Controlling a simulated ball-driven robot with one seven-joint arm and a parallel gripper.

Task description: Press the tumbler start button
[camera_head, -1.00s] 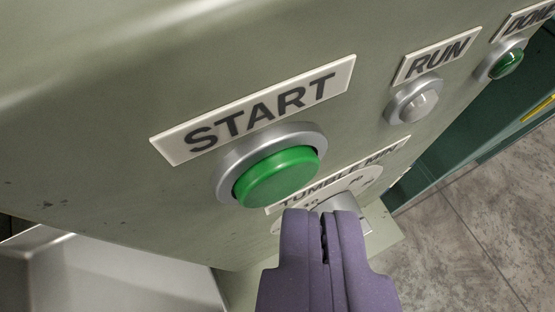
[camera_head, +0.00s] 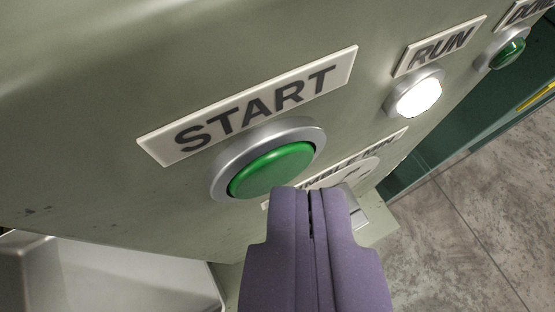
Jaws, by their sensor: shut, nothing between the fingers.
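The green start button (camera_head: 270,170) sits in a silver ring under the START label (camera_head: 250,106) on the grey-green panel. It looks pushed in, nearly level with its ring. My purple gripper (camera_head: 310,192) is shut and empty. Its fingertips overlap the lower right edge of the button in the picture; the exact contact is hard to see. The RUN lamp (camera_head: 418,95) at the upper right is lit bright white.
A tumble-minutes dial plate (camera_head: 350,175) lies below right of the button, partly hidden by my gripper. A green DONE lamp (camera_head: 508,53) is at the far upper right. A pale metal tray (camera_head: 110,280) is at the lower left; grey floor (camera_head: 460,220) shows at right.

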